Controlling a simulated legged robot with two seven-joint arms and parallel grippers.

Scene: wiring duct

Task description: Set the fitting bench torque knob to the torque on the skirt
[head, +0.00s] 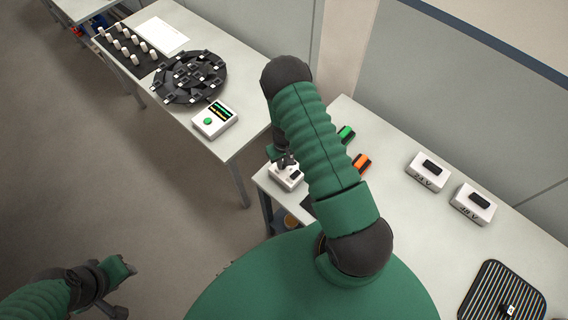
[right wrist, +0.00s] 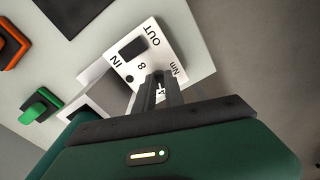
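The torque unit (head: 284,177) is a white box at the near left corner of the right-hand bench. The right wrist view shows its white face (right wrist: 151,38) with IN, OUT, 8, Nm, a partly covered 4 and a black rectangular part (right wrist: 132,47). My right gripper (head: 286,161) points down at it; in the right wrist view its fingers (right wrist: 160,82) stand close together over the dial, with a narrow gap. The knob is hidden by the fingers, so I cannot tell whether they hold it. I cannot make out a skirt torque. My left gripper (head: 124,287) is low at left, away from both benches.
A green block (head: 346,133) and an orange block (head: 361,163) lie near the unit. White voltage boxes (head: 428,184) (head: 473,216) and a black striped mat (head: 480,282) are farther right. The other bench holds a black turntable (head: 190,77) and a display box (head: 207,126).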

